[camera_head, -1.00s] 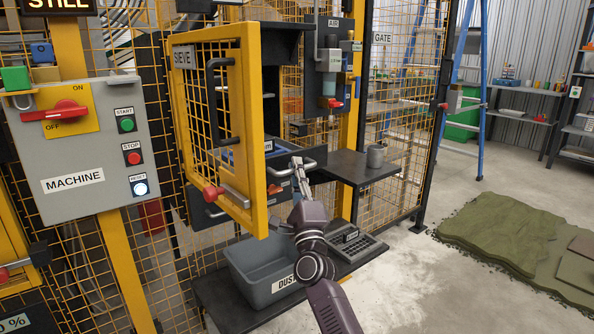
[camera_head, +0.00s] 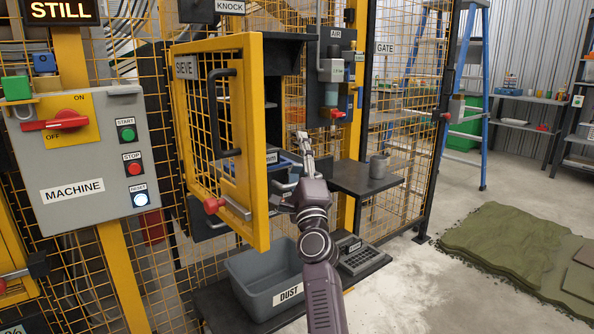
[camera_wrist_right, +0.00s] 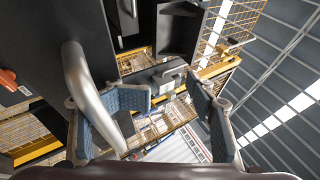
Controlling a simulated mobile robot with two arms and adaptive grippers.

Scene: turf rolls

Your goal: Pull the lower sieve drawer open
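The yellow mesh SIEVE door (camera_head: 258,140) stands swung open in the head view. Behind it is the dark sieve housing (camera_head: 283,40), with a blue-edged drawer (camera_head: 284,158) partly hidden by the door and my right arm. A silver handle (camera_head: 287,186) shows beside my right wrist; I cannot tell which drawer it belongs to. My right gripper (camera_head: 306,143) points upward in front of the housing. In the right wrist view its fingers (camera_wrist_right: 152,112) are wide apart. A silver curved handle bar (camera_wrist_right: 90,95) lies close by the left-hand finger, and contact is unclear. My left gripper is out of view.
A grey DUST bin (camera_head: 240,270) stands low, left of my right arm. The grey MACHINE panel (camera_head: 85,160) is at the left. Open floor (camera_head: 400,270) lies right.

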